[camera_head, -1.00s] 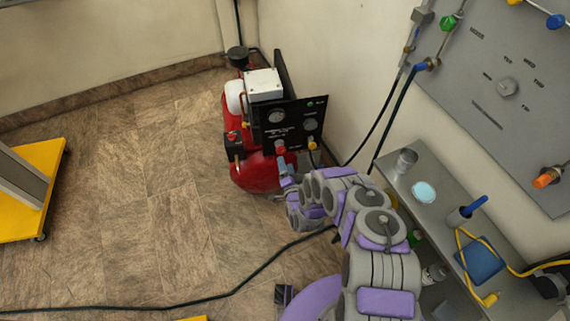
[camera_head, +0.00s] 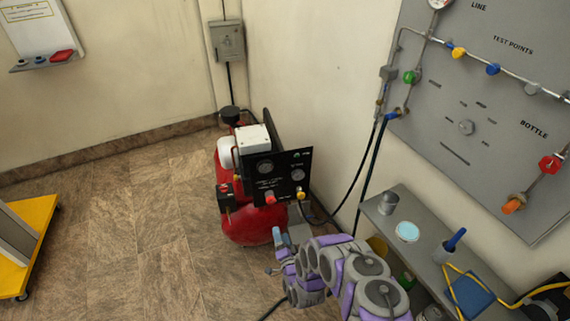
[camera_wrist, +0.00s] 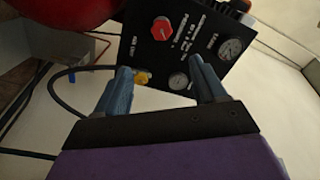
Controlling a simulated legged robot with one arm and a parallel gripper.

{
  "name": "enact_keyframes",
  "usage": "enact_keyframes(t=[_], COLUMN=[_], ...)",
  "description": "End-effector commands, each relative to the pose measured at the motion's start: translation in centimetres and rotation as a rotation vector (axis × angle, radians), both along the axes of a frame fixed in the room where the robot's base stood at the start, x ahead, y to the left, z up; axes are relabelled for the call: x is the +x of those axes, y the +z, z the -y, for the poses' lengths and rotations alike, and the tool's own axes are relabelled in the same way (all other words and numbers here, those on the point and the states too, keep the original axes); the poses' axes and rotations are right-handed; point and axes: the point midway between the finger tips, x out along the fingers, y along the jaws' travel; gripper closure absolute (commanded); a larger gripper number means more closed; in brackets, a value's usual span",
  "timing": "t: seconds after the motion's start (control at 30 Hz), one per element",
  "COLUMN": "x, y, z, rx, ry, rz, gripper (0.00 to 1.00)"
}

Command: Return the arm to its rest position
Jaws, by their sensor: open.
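My arm reaches up from the lower right of the head view, and my gripper (camera_head: 278,250) is at its far end, just in front of the red compressor (camera_head: 246,224). In the wrist view my gripper (camera_wrist: 162,88) shows two blue fingers spread apart with nothing between them. Beyond the fingers is the compressor's black panel (camera_wrist: 208,22), with a red knob, a yellow fitting and two gauges. The fingers appear apart from the panel. Part of the compressor's lower front is hidden behind my gripper.
A grey shelf (camera_head: 376,207) with a metal cup, a blue-topped dish and a yellow cable stands at right. Above it a grey wall panel (camera_head: 466,160) carries valves. A yellow cart (camera_head: 38,214) is at far left. The floor (camera_head: 130,230) between is clear.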

Motion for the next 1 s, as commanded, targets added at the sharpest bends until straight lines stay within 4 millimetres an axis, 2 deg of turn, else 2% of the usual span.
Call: enact_keyframes(t=[0.2, 0.43, 0.7, 0.87, 1.0], x=[0.6, 4.5, 8.5, 9.6, 9.9], y=[0.4, 2.6, 7.1, 10.3, 13.6], z=[0.3, 2.3, 6.4, 9.1, 11.3], rx=[-0.018, -0.178, -0.406, -0.525, -0.615], ry=[0.002, 0.019, 0.020, 0.013, 0.005], rz=[-0.005, -0.083, -0.218, -0.308, -0.384], gripper=[0.29, 0.29, 0.29, 0.29, 0.29])
